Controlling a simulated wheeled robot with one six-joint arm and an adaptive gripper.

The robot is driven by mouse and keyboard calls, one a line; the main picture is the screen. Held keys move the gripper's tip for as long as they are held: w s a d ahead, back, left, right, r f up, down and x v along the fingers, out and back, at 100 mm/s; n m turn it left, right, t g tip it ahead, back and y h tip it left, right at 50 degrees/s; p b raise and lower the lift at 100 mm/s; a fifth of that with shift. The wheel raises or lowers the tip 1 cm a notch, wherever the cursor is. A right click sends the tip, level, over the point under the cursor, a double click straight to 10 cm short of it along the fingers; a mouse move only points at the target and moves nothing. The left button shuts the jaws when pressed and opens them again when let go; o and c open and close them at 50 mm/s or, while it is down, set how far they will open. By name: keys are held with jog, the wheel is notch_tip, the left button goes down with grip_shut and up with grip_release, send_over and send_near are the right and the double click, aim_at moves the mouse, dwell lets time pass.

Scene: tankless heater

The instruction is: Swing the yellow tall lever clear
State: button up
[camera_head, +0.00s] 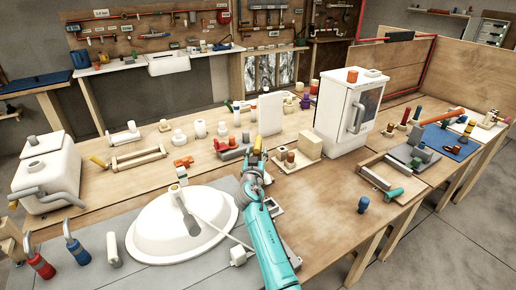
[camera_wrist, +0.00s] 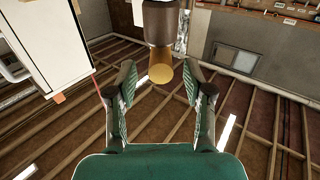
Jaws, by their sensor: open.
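My gripper (camera_head: 256,162) is over the middle of the workbench, at the end of my teal arm. In the wrist view my gripper (camera_wrist: 158,80) has its two dark fingers spread, with nothing held between them. A yellow-tipped piece (camera_head: 257,144) shows just beyond the fingertips in the head view. In the wrist view a grey-brown cylinder with a yellow-tan end (camera_wrist: 161,73) lies ahead, in line with the gap between the fingertips. I cannot tell whether this is the tall lever or whether a finger touches it. Its mount is not clear.
A white cabinet with a handle (camera_head: 345,112) stands right of my gripper. A white dome-shaped basin (camera_head: 150,225) lies at the left front. A beige block with pegs (camera_head: 298,160) is close on the right. The bench front right is mostly bare.

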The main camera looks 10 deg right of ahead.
jog(key=shift+x, duration=2.05)
jog(key=shift+c, duration=0.3)
grip_shut()
